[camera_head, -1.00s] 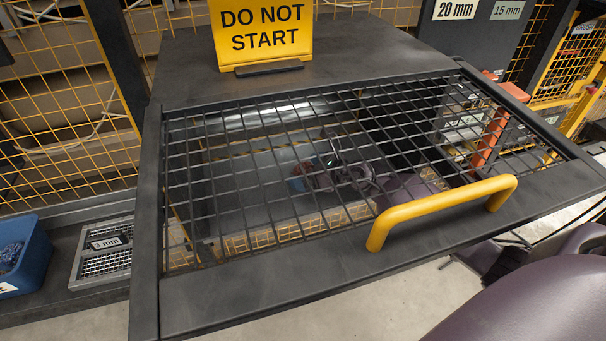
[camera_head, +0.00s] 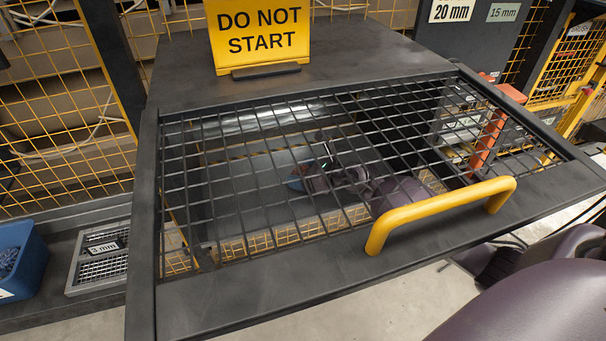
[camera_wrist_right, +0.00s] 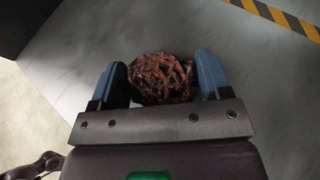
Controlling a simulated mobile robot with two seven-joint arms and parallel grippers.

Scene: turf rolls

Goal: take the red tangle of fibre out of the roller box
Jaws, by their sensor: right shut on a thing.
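The tangle of fibre (camera_wrist_right: 162,79) is a rounded, reddish-brown clump in the right wrist view. It sits between the two blue fingertips of my right gripper (camera_wrist_right: 164,78), which is shut on it. In the head view my right gripper (camera_head: 299,177) shows through the mesh guard, inside the roller box (camera_head: 139,250). The mesh bars and the gripper make the tangle hard to make out there. My left gripper is not in view.
The mesh guard (camera_head: 240,182) with a yellow handle (camera_head: 440,213) covers the box top. A yellow DO NOT START sign (camera_head: 260,35) stands behind it. A blue bin (camera_head: 22,258) and a 3 mm screen (camera_head: 98,258) are at the left.

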